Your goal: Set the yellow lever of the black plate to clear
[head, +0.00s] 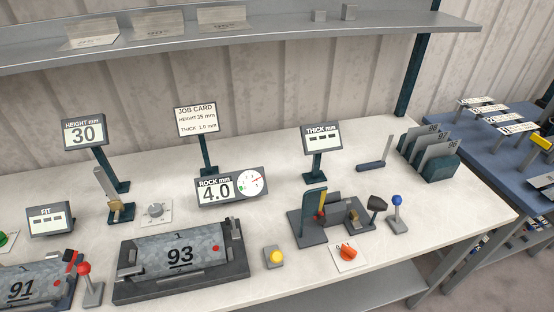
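A black plate (311,237) lies on the white bench, right of centre in the head view. A dark upright block stands on it, and a thin yellow lever (321,207) with some red on it stands close against the block's right side. The lever is small here, and I cannot read any marking for its setting. A brass-coloured piece (353,216) and a black-knobbed handle (376,205) are at the plate's right side. Neither of my grippers shows in this view.
A blue-knobbed lever (397,201) stands right of the plate. A red knob (347,252) and a yellow button (275,257) are in front. The THICK display (321,138) stands behind. A dark fixture holding panel 93 (180,256) is at left. A shelf (260,32) runs above.

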